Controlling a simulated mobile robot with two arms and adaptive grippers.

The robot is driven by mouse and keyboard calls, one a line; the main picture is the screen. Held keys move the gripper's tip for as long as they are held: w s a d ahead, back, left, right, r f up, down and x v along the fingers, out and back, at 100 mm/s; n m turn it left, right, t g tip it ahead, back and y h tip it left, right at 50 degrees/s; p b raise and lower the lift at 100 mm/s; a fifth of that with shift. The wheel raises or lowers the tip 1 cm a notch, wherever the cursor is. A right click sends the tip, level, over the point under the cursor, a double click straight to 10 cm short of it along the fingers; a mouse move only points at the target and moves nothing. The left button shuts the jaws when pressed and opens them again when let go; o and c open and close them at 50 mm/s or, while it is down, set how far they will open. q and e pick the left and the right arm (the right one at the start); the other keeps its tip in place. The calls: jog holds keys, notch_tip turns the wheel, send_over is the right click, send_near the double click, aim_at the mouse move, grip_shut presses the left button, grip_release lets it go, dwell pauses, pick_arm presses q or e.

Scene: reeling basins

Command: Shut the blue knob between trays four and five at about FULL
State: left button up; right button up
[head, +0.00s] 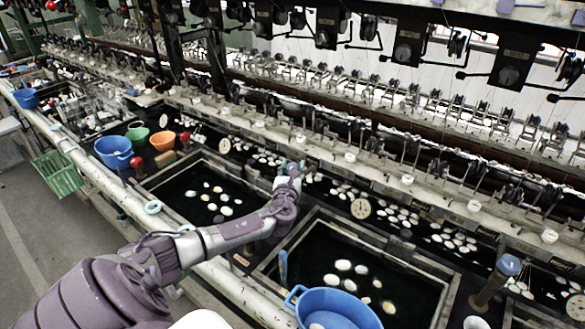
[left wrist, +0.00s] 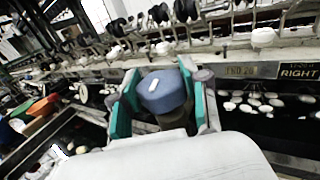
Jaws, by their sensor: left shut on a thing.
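In the left wrist view the blue knob (left wrist: 163,92) sits between the two green-lined fingers of my left gripper (left wrist: 165,105). It has a small white mark on top, and a dark stem shows below it. My left gripper is shut on it. In the head view my left gripper (head: 289,172) is above the strip between two dark water trays, the left tray (head: 163,178) and the right tray (head: 440,290). There the knob is mostly hidden by the gripper. I cannot read tray numbers or the knob's setting. My right gripper is not in view.
A similar blue-topped knob (head: 508,265) stands farther right. A blue basin (head: 340,305) sits at the front of the right tray. Blue (head: 114,150), green (head: 138,134) and orange (head: 163,140) bowls stand at left. A round dial (head: 360,208) is right of my gripper.

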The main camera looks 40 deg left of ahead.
pick_arm(q)
jog(key=shift+f+m+t+h+b, duration=0.2)
jog(key=shift+m+t+h+b, duration=0.75)
jog(key=shift+h, duration=0.55)
jog(key=shift+r+m+h+b, duration=0.1)
jog(key=shift+m+h+b, duration=0.2)
jog(key=shift+m, duration=0.05)
jog(key=o, duration=1.2)
jog(key=shift+c, duration=0.2)
jog(key=shift+s, duration=0.15)
jog(key=v, duration=1.1)
jog(key=shift+s+d, duration=0.2)
jog(key=shift+s, duration=0.15)
